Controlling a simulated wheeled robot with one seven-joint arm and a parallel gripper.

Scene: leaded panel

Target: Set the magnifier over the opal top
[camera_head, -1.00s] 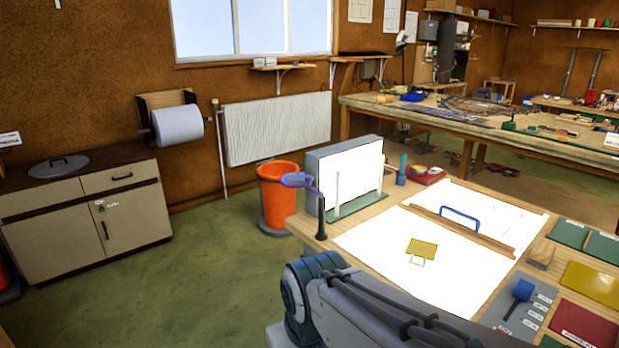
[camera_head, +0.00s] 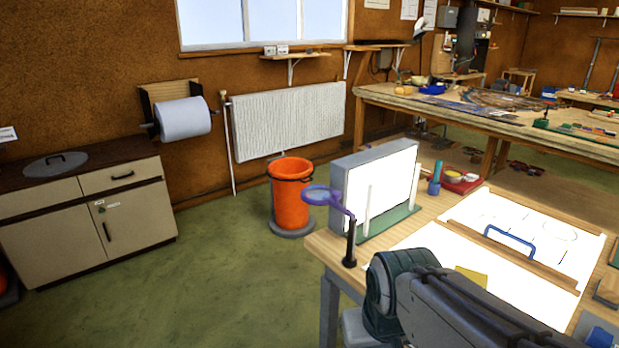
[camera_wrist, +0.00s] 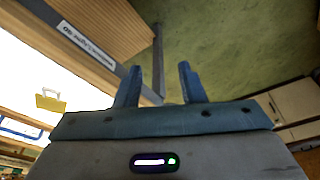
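The magnifier (camera_head: 321,196) has a violet-blue round lens on a bent arm above a black post (camera_head: 350,243) at the near left corner of the bench. The lens sticks out to the left, over the floor side. The glowing white opal top (camera_head: 408,262) lies flat in the bench, partly covered by my arm; it also shows in the wrist view (camera_wrist: 30,72). My gripper (camera_wrist: 158,82) is open and empty, with its two fingers apart near the bench edge in the wrist view. The magnifier is not seen there. My fingers are hidden in the head view.
A yellow glass piece (camera_head: 471,276) lies on the opal top. A wooden bar with a blue handle (camera_head: 510,243) crosses it. An upright lit panel (camera_head: 392,185) stands beside the magnifier. An orange bin (camera_head: 290,195) stands on the floor behind. The green floor left of the bench is clear.

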